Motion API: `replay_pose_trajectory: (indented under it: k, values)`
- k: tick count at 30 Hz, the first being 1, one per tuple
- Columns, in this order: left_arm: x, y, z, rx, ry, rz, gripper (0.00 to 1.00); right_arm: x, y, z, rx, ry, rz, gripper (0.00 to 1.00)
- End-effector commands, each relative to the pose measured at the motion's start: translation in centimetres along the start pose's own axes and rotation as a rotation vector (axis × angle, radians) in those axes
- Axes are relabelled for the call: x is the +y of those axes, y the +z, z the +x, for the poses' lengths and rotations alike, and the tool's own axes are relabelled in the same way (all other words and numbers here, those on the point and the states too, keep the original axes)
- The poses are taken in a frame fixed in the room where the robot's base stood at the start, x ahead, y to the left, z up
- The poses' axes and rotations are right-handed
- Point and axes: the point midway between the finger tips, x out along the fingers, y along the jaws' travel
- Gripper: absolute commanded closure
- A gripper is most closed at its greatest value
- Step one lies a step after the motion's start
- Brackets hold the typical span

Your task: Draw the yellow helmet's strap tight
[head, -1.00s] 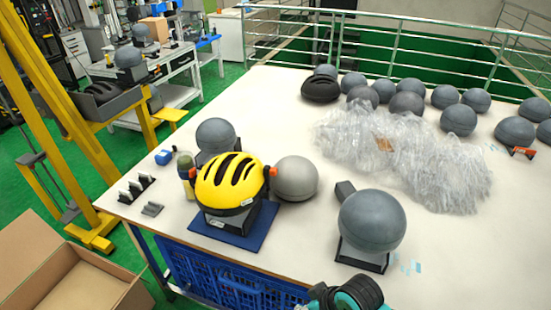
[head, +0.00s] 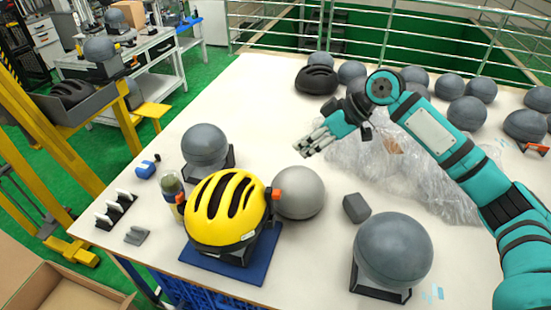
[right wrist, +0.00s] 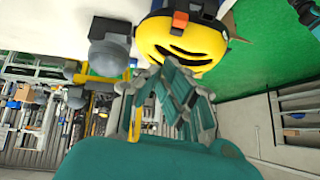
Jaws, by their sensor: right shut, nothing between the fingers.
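The yellow helmet (head: 225,208) with black vents sits on a stand on a blue mat (head: 225,264) near the table's front left. An orange piece (head: 276,194) shows at its right side. I cannot make out the strap. My right gripper (head: 304,149) is shut and empty, in the air behind and to the right of the helmet, apart from it. In the right wrist view the helmet (right wrist: 185,42) appears upside down beyond the shut fingers (right wrist: 172,72). My left gripper is not in view.
A grey ball (head: 299,193) is right of the helmet and a grey head form (head: 205,148) behind it. Another head form (head: 392,248) stands front right, near a dark block (head: 356,207). Clear plastic wrap (head: 420,180) lies under my right arm.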

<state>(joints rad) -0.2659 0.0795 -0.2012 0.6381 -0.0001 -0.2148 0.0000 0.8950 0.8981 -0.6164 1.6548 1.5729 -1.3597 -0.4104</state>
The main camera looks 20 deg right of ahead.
Motion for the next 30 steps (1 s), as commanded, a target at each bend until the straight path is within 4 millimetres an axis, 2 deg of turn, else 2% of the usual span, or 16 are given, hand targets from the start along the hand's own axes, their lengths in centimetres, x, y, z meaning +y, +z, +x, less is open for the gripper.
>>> replay_pose_trajectory:
  k: [2, 4, 10, 13, 16, 21, 23, 26, 30]
  values:
    - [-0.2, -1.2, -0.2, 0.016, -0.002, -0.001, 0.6, 0.0, -0.1, 0.3, 0.001, -0.003, 0.001, 1.0]
    - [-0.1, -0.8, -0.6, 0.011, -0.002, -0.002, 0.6, -0.1, -0.2, 1.1, 0.002, -0.004, 0.001, 1.0]
    - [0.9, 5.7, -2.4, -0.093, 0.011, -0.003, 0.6, -0.2, -0.3, 4.9, 0.0, -0.006, 0.002, 1.0]
    - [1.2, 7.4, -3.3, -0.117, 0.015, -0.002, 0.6, -0.1, -0.3, 7.1, 0.001, -0.004, 0.002, 1.0]
    - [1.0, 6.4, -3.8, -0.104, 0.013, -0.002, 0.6, -0.1, -0.3, 9.2, 0.001, -0.005, 0.002, 1.0]
    - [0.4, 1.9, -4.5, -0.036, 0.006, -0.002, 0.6, -0.1, 1.4, 11.2, -0.001, -0.002, 0.004, 1.0]
    - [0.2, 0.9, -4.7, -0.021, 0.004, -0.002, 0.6, -0.1, 1.9, 11.8, 0.0, -0.002, 0.003, 1.0]
    - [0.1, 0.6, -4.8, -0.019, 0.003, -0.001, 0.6, 0.0, 2.4, 12.3, 0.001, -0.001, 0.002, 1.0]
    - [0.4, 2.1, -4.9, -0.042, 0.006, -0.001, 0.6, 0.0, 2.8, 12.6, 0.002, 0.0, 0.0, 1.0]
